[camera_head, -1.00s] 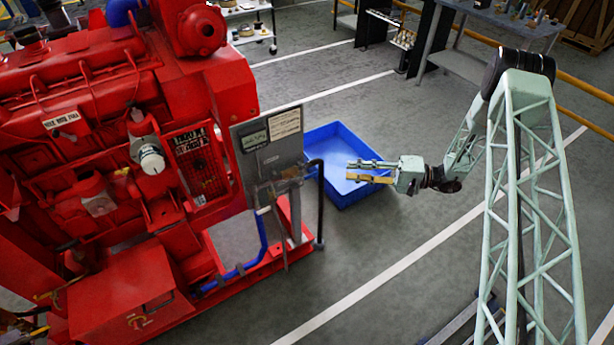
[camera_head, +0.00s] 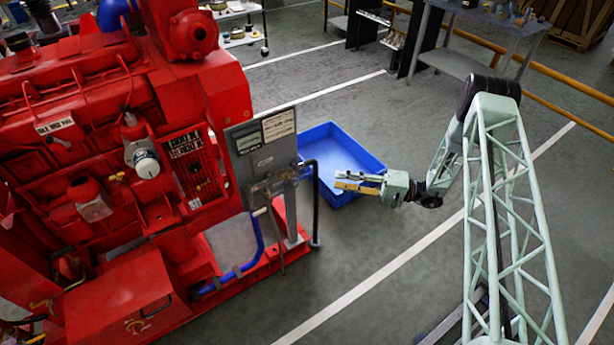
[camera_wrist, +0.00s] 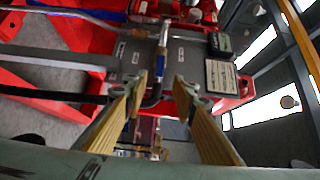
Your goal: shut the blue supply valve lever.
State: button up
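A short blue sleeve (camera_wrist: 160,65), which looks like the grip of the supply valve lever, shows in the wrist view ahead of my fingers, in line with a silver rod and near a dark bent pipe. In the head view the valve fittings (camera_head: 272,187) sit low on the grey panel, and the blue lever cannot be told apart there. My gripper (camera_head: 337,180) is to the right of the panel and the dark pipe, level and apart from them. In the wrist view its two tan-padded fingers (camera_wrist: 158,84) stand apart with nothing held; the blue sleeve appears beyond their gap.
The grey panel (camera_head: 245,143) with labels stands at the end of the red engine (camera_head: 90,110). A dark upright pipe (camera_head: 316,205) stands between panel and gripper. A blue tray (camera_head: 345,150) lies on the floor behind the gripper.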

aim_at(308, 176)
jog(key=shift+a, duration=0.15)
jog(key=shift+w+a+b, duration=0.15)
jog(key=shift+w+a, duration=0.2)
jog(key=shift+a, duration=1.85)
jog(key=shift+w+a+b, duration=0.1)
jog(key=shift+w+a, duration=0.3)
jog(key=shift+a, duration=1.8)
jog(key=shift+w+a+b, duration=0.15)
jog(key=shift+w+a, duration=0.2)
jog(key=shift+a, duration=1.85)
grip_shut()
